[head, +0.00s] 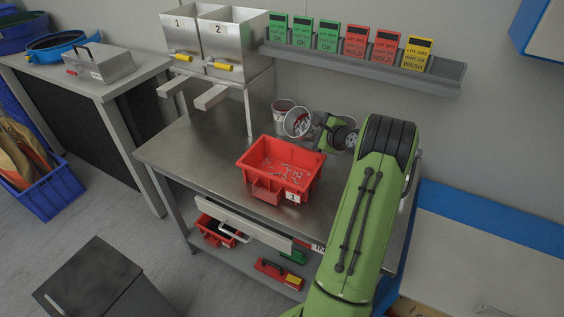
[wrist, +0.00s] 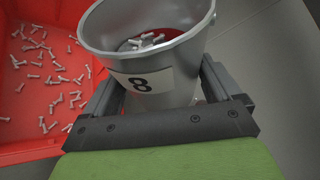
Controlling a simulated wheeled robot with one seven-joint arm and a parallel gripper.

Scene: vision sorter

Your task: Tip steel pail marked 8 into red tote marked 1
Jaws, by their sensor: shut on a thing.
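The steel pail marked 8 (wrist: 152,72) is in my gripper (wrist: 155,100), with a finger on each side of it in the wrist view. It holds a few pale bolts over a dark red patch inside. In the head view the pail (head: 297,122) is tilted, with its mouth toward the left, behind the red tote. My gripper shows beside it in the head view, partly hidden by my arm. The red tote marked 1 (head: 262,187) stands on the steel bench with many small bolts spread on its floor. The tote (wrist: 18,92) also shows at left in the wrist view.
Another small pail (head: 283,106) stands behind the held one. A two-bin steel hopper (head: 222,45) stands at the back left of the bench. A rail of coloured cards (head: 372,66) is on the wall. The bench (head: 185,150) is clear left of the tote.

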